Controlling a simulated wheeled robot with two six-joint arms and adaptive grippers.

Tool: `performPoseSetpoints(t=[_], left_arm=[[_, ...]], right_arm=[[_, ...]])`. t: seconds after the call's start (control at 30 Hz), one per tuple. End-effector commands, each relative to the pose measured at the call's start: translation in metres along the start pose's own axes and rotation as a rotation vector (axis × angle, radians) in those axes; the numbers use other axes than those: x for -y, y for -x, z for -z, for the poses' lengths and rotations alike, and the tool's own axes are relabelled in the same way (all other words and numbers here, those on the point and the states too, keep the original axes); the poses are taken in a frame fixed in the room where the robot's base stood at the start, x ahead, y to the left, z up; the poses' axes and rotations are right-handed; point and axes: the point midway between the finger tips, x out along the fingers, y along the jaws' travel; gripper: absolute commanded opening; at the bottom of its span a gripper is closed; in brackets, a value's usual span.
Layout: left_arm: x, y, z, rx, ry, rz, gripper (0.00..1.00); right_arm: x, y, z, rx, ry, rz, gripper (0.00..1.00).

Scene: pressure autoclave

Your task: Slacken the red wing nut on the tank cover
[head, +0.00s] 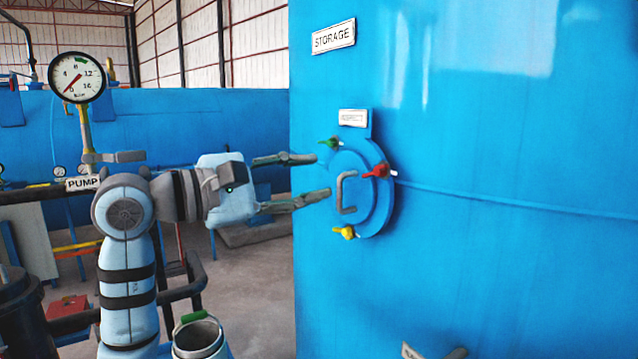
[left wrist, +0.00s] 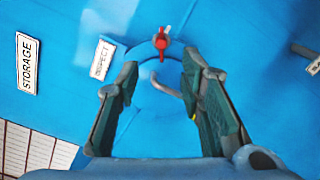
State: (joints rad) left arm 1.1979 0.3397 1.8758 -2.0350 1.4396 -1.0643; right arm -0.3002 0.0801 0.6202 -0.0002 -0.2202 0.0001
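The round blue tank cover (head: 369,205) with a grey handle (head: 344,193) sits on the side of the blue storage tank (head: 500,130). The red wing nut (head: 378,171) is at the cover's right edge in the head view. In the left wrist view the red wing nut (left wrist: 161,42) is ahead, beyond the fingertips. A green wing nut (head: 331,142) is at the top and a yellow one (head: 345,232) at the bottom. My left gripper (head: 308,176) is open and empty, left of the cover; it also shows open in the left wrist view (left wrist: 158,82).
An "INSPECT" label (head: 352,117) is above the cover, and a "STORAGE" plate (head: 333,37) higher up. A bucket (head: 198,336) stands low, near my left arm.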

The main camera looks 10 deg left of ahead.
Motion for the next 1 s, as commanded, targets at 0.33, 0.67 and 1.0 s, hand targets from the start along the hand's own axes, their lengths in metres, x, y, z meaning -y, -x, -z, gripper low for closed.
performPoseSetpoints(t=[0.33,0.67,1.0], left_arm=[[0.002,-0.023,-0.001,0.004,0.002,0.002,0.35],[0.001,-0.104,-0.001,0.002,0.002,0.002,0.35],[0.003,-0.135,0.001,0.000,-0.003,0.001,0.35]], right_arm=[[0.002,-0.004,0.000,0.000,-0.001,0.003,0.40],[0.000,0.015,0.002,0.000,-0.001,0.002,0.40],[-0.001,0.021,0.002,0.000,0.000,0.001,0.40]])
